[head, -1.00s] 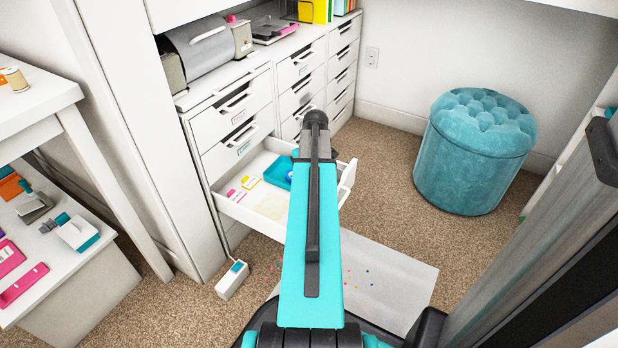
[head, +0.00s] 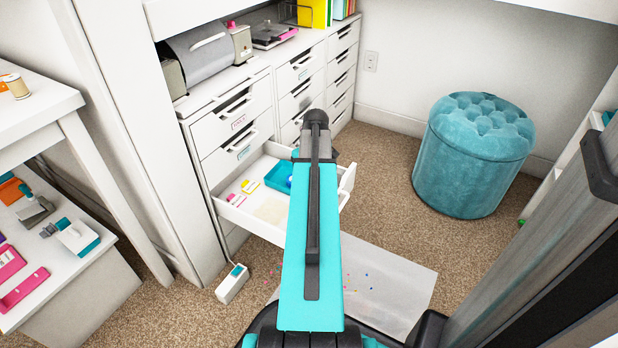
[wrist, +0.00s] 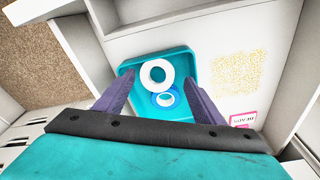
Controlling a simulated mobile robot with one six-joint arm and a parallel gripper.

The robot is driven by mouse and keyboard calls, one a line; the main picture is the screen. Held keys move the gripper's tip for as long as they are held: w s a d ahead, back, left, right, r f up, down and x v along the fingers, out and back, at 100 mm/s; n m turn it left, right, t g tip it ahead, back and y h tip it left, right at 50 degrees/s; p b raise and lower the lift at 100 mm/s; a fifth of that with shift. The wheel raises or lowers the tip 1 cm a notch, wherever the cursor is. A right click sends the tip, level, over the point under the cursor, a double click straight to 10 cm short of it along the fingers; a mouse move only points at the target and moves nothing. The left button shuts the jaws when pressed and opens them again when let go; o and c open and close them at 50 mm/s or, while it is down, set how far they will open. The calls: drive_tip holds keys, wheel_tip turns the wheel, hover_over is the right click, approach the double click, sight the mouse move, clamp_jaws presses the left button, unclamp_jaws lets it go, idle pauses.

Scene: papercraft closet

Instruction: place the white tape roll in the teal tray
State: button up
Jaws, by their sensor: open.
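The teal tray (wrist: 127,78) lies in an open white drawer. It also shows in the head view (head: 278,175), partly hidden by my arm. The white tape roll (wrist: 146,76) is inside the tray in the wrist view, near its far side. A blue roll with a white core (wrist: 165,99) is beside it, nearer to me; I cannot tell if they touch. My gripper (wrist: 158,79) is open, its dark fingers at the two sides of the tray and its rolls, with nothing between them touching visibly. In the head view my gripper's fingers are hidden by the arm.
The open drawer (head: 240,217) also holds pink and yellow labelled cards (head: 243,190) and a patch of gold specks (wrist: 238,75). Its walls stand close around my gripper.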

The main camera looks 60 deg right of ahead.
wheel_tip(320, 180, up, 9)
drive_tip(key=s+p, duration=0.1)
drive_tip(key=p, duration=0.2)
drive_tip(key=shift+s+a+r, duration=0.15)
drive_tip(key=shift+a+r, duration=0.05)
drive_tip(key=shift+a, duration=0.05)
idle(0.5)
